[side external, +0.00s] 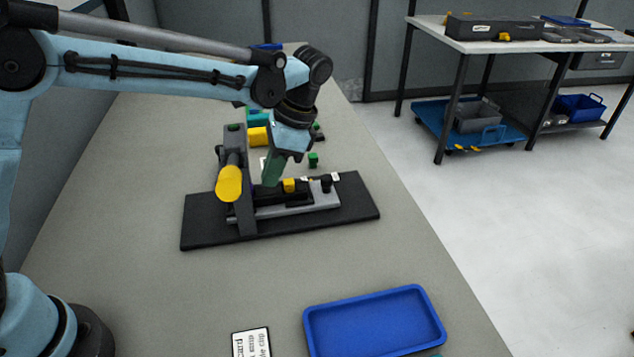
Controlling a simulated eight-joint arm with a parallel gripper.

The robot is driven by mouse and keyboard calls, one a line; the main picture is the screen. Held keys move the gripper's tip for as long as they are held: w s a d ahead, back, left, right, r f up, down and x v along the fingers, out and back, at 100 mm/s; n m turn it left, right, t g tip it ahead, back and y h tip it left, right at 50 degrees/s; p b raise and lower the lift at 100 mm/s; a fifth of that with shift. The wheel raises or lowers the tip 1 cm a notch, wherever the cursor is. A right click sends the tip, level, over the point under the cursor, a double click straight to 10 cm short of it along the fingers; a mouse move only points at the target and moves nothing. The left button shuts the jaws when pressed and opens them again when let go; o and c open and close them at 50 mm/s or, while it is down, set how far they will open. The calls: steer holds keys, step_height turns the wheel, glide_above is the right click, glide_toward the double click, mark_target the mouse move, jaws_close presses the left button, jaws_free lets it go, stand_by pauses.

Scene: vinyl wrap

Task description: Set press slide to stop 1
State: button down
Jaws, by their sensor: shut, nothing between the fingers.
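The press stands on a black base plate (205,225) on the grey table. It has a dark upright frame (234,140) with a yellow cylindrical handle (229,184) facing the camera. A grey slide rail (300,209) runs to the right from the upright. On it are a dark slide block, a yellow knob (289,185) and a black knob (326,183). My gripper (271,178) points down just left of the yellow knob, its green fingers shut and empty. I cannot tell whether the fingertips touch the slide. Small white labels lie behind the rail; any stop marks are too small to read.
A blue tray (312,328) and a white printed card (251,343) lie at the front of the table. A yellow block (258,137) and a small green block (313,160) are behind the press. The table left of the press is clear.

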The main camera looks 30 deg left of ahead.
mark_target(327, 177)
steer(key=v, duration=0.3)
steer(key=c, duration=1.7)
jaws_free()
steer(key=shift+w+r, duration=0.1)
steer(key=shift+r, duration=0.05)
steer(key=o, duration=0.8)
steer(key=w+d+r+t+h, duration=0.1)
steer(key=w, duration=0.2)
steer(key=w+d+r+t+h, duration=0.1)
steer(key=w+d, duration=0.1)
steer(key=w, duration=0.1)
steer(key=w+d+r+t+h, duration=0.1)
steer(key=w+r, duration=0.1)
steer(key=w, duration=0.1)
steer(key=shift+d, duration=0.25)
step_height(327, 177, down, 12)
steer(key=shift+r, duration=0.1)
jaws_close()
